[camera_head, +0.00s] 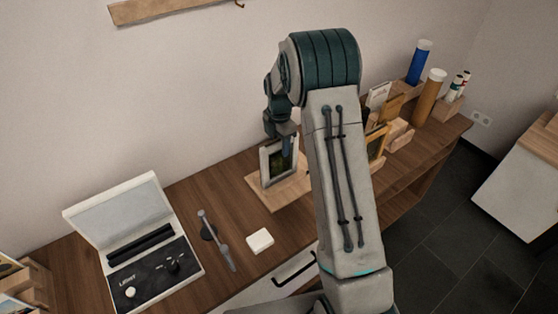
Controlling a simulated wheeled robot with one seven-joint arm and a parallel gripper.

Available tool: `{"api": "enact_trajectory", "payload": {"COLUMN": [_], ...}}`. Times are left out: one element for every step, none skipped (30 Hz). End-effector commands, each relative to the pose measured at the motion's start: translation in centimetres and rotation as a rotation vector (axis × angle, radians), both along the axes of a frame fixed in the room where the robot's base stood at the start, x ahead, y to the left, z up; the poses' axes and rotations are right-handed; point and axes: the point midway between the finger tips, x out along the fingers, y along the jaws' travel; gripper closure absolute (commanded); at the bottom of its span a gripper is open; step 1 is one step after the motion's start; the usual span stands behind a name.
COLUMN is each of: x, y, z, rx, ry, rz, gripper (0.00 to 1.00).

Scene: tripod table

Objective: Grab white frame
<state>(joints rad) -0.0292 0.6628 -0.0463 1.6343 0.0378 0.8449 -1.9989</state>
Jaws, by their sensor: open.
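A white frame (266,172) with a dark green picture stands upright on a light wooden board (266,201) on the brown wooden cabinet top. My gripper (287,152) is over the frame's right part and hides some of it. The jaws are open, and their tips are small and dark in this view. I cannot tell whether they touch the frame or stand in front of it. My arm covers the area just right of the frame.
An open white case (128,207), a small grey stand (218,243) and a white block (259,241) lie left and front. Wooden holders, a brown frame (376,146), a blue tube (419,62) and a tan tube (427,98) stand right. The wall is close behind.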

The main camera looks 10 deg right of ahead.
Motion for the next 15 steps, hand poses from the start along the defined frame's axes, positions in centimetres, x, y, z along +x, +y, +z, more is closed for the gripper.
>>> {"api": "enact_trajectory", "payload": {"x": [0.0, 0.0, 0.0, 0.0, 0.0, 0.0, 0.01, 0.0, 0.03, 0.03, 0.03, 0.03, 0.03, 0.03, 0.03], "y": [0.01, 0.01, 0.01, 0.01, 0.01, 0.01, 0.01, 0.01, 0.01, 0.01, 0.01, 0.01, 0.01, 0.01, 0.01], "z": [0.01, 0.01, 0.02, 0.02, 0.02, 0.03, 0.03, 0.04, 0.1, 0.1, 0.1, 0.1, 0.11, 0.11, 0.12], "rx": [0.0, 0.0, 0.0, 0.0, 0.0, 0.0, 0.0, 0.0, 0.0, 0.0, 0.0, 0.0, 0.0, 0.0, 0.0], "ry": [0.0, 0.0, 0.0, 0.0, 0.0, 0.0, 0.0, 0.0, -0.001, -0.001, -0.001, -0.001, -0.001, -0.001, -0.001], "rz": [0.0, 0.0, 0.0, 0.0, 0.0, 0.0, 0.0, 0.0, 0.0, 0.0, 0.0, 0.0, 0.0, 0.0, 0.0], "gripper": [0.59, 0.68, 0.79, 0.87, 0.95, 1.0, 1.0, 1.0, 1.0, 1.0, 1.0, 1.0, 1.0, 1.0, 1.0]}}
